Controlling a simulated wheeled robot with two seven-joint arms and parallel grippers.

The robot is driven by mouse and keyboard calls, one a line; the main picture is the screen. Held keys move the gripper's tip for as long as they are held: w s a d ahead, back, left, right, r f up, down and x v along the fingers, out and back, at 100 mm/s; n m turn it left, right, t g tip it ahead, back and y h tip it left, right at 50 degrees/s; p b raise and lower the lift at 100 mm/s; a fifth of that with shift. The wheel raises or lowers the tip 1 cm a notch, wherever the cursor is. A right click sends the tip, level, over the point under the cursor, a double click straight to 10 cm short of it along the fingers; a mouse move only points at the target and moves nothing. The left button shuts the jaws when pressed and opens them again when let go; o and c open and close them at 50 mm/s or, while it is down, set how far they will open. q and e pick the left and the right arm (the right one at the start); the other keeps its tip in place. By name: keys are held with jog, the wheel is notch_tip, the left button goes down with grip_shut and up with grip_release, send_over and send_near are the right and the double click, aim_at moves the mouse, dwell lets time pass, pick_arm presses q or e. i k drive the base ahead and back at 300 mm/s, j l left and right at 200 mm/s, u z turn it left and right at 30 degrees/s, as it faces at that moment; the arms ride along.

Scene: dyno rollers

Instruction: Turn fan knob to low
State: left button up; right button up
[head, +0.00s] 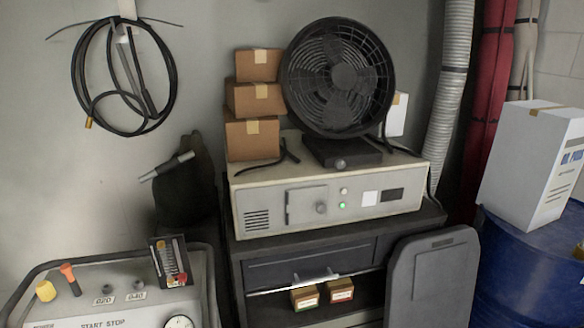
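A black round fan (340,78) stands on top of a beige metal box. Its dark base (342,152) sits near the box's front edge. A small round fan knob (340,163) is on the front of that base. The knob is too small and dark to tell which setting it points to. Neither of my grippers shows in the head view, and nothing is touching the fan or its knob.
The beige box (270,215) has a round dial and a green light. Stacked cardboard boxes (253,100) stand left of the fan. A white box (530,150) sits on a blue drum (515,265) at right. A control panel (110,300) is at lower left.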

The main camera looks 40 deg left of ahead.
aim_at(339, 163)
jog(key=i+l+u, duration=0.25)
jog(key=u, duration=0.2)
jog(key=i+l+u, duration=0.2)
jog(key=u, duration=0.2)
jog(key=i+l+u, duration=0.15)
jog(key=l+u, duration=0.3)
